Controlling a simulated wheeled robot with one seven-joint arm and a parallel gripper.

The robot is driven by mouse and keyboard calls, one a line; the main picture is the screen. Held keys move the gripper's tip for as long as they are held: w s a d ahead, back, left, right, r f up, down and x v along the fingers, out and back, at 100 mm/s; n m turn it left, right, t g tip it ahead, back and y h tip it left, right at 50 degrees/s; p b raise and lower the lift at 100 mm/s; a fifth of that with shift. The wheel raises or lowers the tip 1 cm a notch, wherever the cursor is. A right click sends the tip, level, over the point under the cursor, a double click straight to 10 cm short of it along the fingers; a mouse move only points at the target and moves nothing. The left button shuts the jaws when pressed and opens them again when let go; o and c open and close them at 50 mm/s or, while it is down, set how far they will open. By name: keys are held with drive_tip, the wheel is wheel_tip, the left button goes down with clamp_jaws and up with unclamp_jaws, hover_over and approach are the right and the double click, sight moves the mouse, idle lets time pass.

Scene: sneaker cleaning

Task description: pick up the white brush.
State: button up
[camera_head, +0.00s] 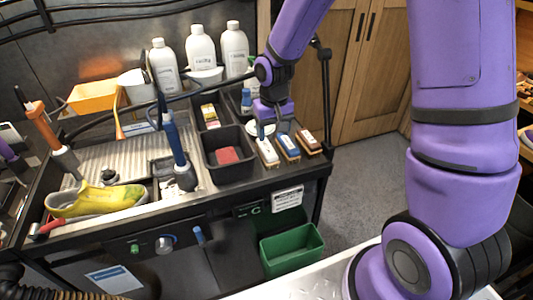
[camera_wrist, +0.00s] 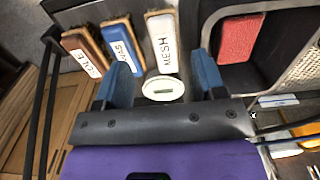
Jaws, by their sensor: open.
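The white brush (camera_head: 267,153) lies on the right end of the bench, leftmost of three brushes. My gripper (camera_head: 272,128) is just behind the brushes in the head view. In the wrist view my gripper (camera_wrist: 162,76) has its two blue fingers apart. The white brush lies beyond the fingertips, roughly in line with the gap, and nothing is gripped. A white round piece (camera_wrist: 163,88) shows between the fingers.
The blue brush (camera_head: 288,147) and brown brush (camera_head: 309,141) lie close to the right of the white one. A black bin with a red block (camera_head: 227,155) stands to its left. White bottles (camera_head: 200,50) stand behind. A green bin (camera_head: 291,249) hangs below.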

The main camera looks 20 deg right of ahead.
sight(272, 156)
drive_tip(key=shift+w+a+f, duration=0.15)
drive_tip(key=shift+f, duration=0.65)
wheel_tip(272, 156, down, 10)
drive_tip(key=shift+w+f, duration=0.15)
drive_tip(key=shift+f, duration=0.1)
drive_tip(key=c, duration=0.8)
drive_tip(key=shift+r, duration=0.15)
